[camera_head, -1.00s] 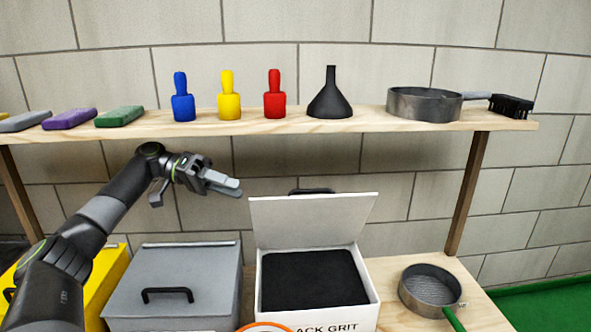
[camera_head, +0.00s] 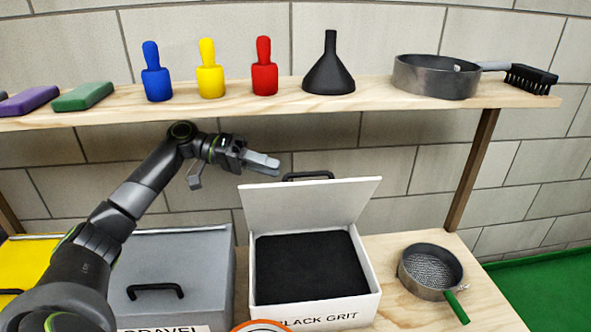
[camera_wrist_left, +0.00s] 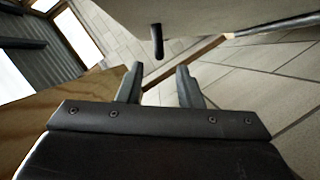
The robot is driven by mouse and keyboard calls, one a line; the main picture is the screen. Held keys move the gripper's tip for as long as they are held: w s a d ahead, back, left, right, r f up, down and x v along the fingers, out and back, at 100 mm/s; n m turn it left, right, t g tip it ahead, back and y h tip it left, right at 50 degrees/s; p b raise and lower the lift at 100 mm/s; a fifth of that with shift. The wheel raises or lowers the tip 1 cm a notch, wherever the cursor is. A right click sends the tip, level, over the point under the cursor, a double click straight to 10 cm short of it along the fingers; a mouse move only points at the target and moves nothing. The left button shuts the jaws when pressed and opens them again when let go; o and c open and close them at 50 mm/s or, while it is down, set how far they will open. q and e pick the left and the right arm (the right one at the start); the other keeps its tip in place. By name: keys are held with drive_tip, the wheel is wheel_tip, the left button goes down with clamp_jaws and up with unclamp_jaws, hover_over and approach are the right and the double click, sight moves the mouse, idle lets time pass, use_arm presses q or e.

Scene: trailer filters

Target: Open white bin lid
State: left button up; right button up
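The white bin (camera_head: 357,268) stands on the lower shelf with black grit inside and a "BLACK GRIT" label on its front. Its white lid (camera_head: 310,205) stands raised, tilted back at the rear edge, and the black handle (camera_head: 308,176) shows behind its top edge. My left gripper (camera_head: 228,172) is above and to the left of the lid, apart from the handle and holding nothing. In the left wrist view my left gripper (camera_wrist_left: 160,84) has its two fingers spread apart, with a dark handle beyond them. My right gripper is not in view.
A grey gravel bin (camera_head: 205,262) and a yellow bin (camera_head: 22,262) stand closed to the left. A sieve (camera_head: 432,270) lies to the right. The upper shelf (camera_head: 385,105) holds bottles, a funnel (camera_head: 328,70), a pan (camera_head: 436,78) and a brush (camera_head: 530,78).

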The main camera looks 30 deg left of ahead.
sight(295, 175)
use_arm(q)
drive_tip(key=p+x, duration=0.1)
drive_tip(key=x, duration=0.5)
drive_tip(key=shift+d, duration=0.35)
clamp_jaws()
